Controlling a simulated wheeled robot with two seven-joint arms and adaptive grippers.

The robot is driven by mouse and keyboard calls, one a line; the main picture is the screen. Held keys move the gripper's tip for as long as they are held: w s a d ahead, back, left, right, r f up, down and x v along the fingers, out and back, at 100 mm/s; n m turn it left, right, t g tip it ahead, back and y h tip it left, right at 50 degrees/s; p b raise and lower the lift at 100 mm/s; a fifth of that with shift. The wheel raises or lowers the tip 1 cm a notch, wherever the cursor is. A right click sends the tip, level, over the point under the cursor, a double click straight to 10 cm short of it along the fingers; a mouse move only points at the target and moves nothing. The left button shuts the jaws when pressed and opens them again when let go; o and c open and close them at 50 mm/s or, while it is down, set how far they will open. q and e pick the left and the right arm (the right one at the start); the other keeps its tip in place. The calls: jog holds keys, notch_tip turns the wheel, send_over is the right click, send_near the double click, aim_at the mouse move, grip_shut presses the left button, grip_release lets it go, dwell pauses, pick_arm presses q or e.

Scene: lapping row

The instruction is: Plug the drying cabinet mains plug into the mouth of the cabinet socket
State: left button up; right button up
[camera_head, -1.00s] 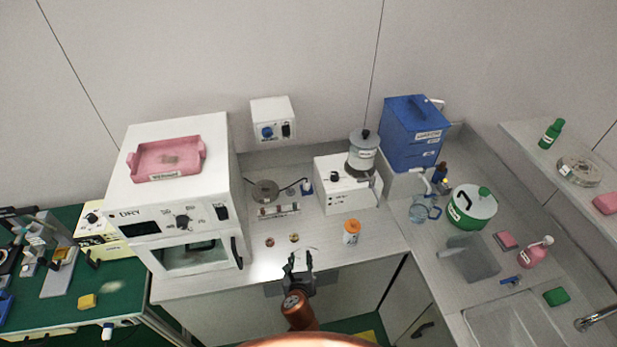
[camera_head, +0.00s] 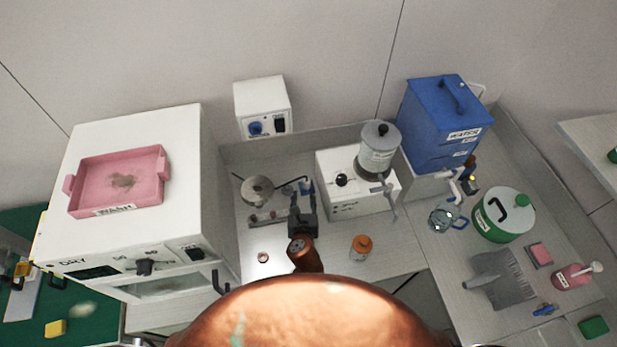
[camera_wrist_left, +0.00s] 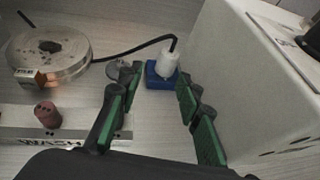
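In the left wrist view a white plug (camera_wrist_left: 168,62) with a black cable stands in a blue holder (camera_wrist_left: 161,80) on the counter. My left gripper (camera_wrist_left: 157,82) is open, its green-padded fingers pointing towards the plug, which lies just beyond the tips and is not gripped. In the head view this gripper (camera_head: 302,196) is over the counter in front of the blue holder (camera_head: 308,188). The cabinet socket is a white wall box (camera_head: 262,96) with a round blue mouth (camera_head: 255,128) and a black switch. My right gripper is out of view.
The drying cabinet (camera_head: 205,140) with a pink tray (camera_head: 120,182) stands left. A white machine (camera_head: 350,195) stands close to the right of my gripper. A round metal dish (camera_wrist_left: 48,58) and a labelled rack (camera_wrist_left: 30,138) lie left. An orange-capped jar (camera_head: 361,246) stands nearer the front.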

aim_at(307, 186)
pick_arm(q)
jog(key=shift+w+f, duration=0.2)
jog(key=shift+w, duration=0.3)
jog(key=x, duration=0.2)
jog(key=d+b+x, duration=0.1)
jog(key=x, duration=0.2)
jog(key=shift+w+d, duration=0.15)
jog(key=shift+w+f, duration=0.1)
jog(key=shift+w, duration=0.4)
jog(key=shift+c, duration=0.5)
grip_shut()
